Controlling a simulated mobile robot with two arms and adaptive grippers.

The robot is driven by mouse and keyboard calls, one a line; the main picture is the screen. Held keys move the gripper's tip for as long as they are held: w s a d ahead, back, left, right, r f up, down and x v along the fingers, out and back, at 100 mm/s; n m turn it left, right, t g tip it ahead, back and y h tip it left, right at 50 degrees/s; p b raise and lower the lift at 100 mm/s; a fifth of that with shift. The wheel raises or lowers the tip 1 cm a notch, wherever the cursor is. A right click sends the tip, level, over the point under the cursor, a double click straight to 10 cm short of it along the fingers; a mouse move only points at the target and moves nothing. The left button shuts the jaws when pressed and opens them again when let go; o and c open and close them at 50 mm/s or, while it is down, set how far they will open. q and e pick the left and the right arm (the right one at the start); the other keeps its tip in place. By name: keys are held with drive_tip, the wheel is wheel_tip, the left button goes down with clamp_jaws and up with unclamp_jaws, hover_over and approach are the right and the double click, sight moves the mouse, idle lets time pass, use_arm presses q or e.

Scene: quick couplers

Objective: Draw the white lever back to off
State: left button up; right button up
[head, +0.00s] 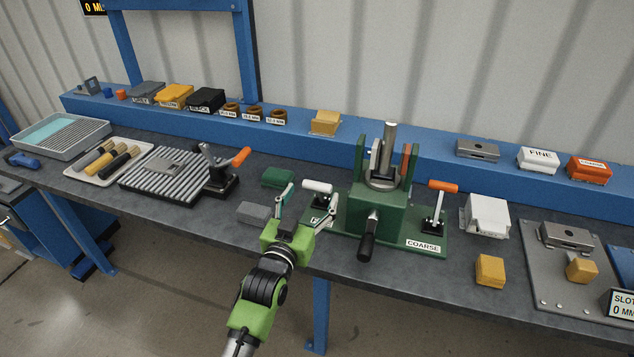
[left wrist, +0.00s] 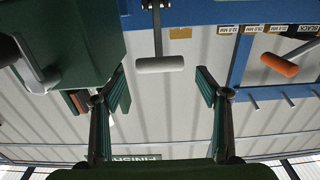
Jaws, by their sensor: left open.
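The white lever (head: 317,186) has a white cylindrical grip on a dark post at the left end of the green fixture (head: 376,215). It also shows in the left wrist view (left wrist: 160,64), its grip lying crosswise just beyond my fingertips. My left gripper (head: 309,199) is open and empty, its green fingers spread to either side of the lever. In the left wrist view the gripper (left wrist: 160,82) shows a clear gap between its fingers, and neither visibly touches the grip. The lever's base is partly hidden by a finger. My right gripper is not in view.
An orange-handled lever (head: 442,188) stands on the fixture's right side, by a COARSE label (head: 423,245). A black handle (head: 368,237) juts from the fixture's front. A grey block (head: 254,213) and a green block (head: 278,177) lie left of my gripper.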

sight(316, 186)
use_arm(q)
drive_tip(key=shift+x, duration=2.6)
drive_tip(key=shift+p, duration=0.3)
drive_tip(key=c, duration=1.6)
